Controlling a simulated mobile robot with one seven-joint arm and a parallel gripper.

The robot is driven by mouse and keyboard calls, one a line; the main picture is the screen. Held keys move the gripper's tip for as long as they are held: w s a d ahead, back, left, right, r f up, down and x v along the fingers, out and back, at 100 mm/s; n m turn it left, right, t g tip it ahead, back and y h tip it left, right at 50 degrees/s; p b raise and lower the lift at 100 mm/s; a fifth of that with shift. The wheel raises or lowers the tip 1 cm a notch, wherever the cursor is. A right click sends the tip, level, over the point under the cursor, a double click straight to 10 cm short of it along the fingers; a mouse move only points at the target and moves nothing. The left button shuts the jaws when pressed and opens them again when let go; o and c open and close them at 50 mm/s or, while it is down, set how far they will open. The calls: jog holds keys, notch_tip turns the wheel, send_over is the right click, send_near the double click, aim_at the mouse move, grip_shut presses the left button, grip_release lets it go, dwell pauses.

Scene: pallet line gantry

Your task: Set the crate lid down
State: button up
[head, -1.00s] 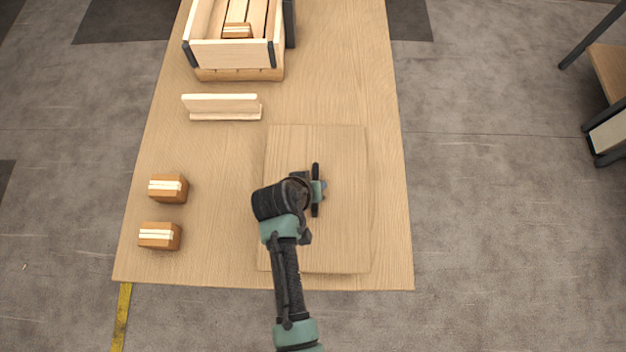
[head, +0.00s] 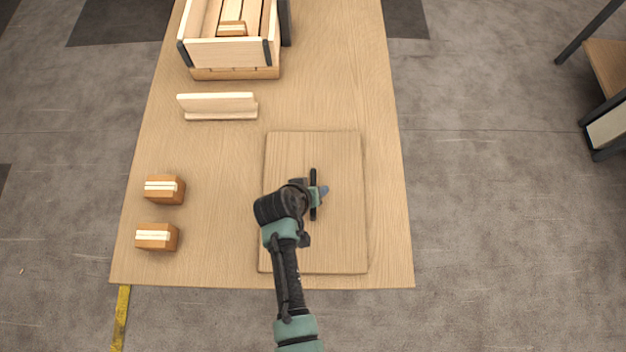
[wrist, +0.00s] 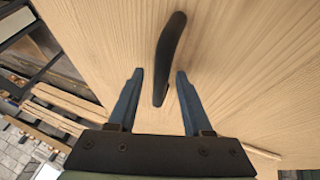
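The crate lid (head: 340,245) is a flat wooden board lying on the front right of the table, its front edge close to the table's front edge. A dark bar handle (head: 313,180) stands on its middle. My gripper (wrist: 158,74) is at the handle, with blue fingers spread. In the wrist view the curved black handle (wrist: 172,45) runs between the fingers, with a visible gap on both sides. My wrist hides part of the lid's left half in the head view.
An open wooden crate (head: 228,52) stands at the back left of the table (head: 345,70). A pale wooden piece with a ledge (head: 218,104) lies before it. Two brown blocks with pale bands, a rear one (head: 165,190) and a front one (head: 157,237), sit at the left.

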jog(key=shift+r, duration=0.4)
jog(key=p+v, duration=0.2)
jog(key=v, duration=1)
jog(key=w+a+r+t+y, duration=0.1)
jog(key=w+r+t, duration=0.2)
jog(key=w+r, duration=0.55)
jog(key=w+a+r+t+y, duration=0.1)
jog(key=w+r+t, duration=0.4)
jog(key=r, duration=0.6)
jog(key=w+d+r+t, duration=0.1)
jog(key=w+r+t, duration=0.25)
jog(key=r, duration=1.45)
jog(key=s+d+r+t, duration=0.1)
jog(key=s+r+t, duration=0.2)
jog(key=r, duration=0.7)
jog(key=s+d+r+t, duration=0.1)
jog(key=s+r+t, duration=0.3)
jog(key=r, duration=0.7)
jog(key=s+d+r+t+y, duration=0.1)
jog(key=s+d+r+t, duration=0.1)
jog(key=s+r, duration=0.4)
notch_tip(320, 180, up, 5)
jog(key=shift+s+f+m+t, duration=0.1)
jog(key=shift+s+m+t, duration=0.2)
jog(key=shift+t, duration=0.55)
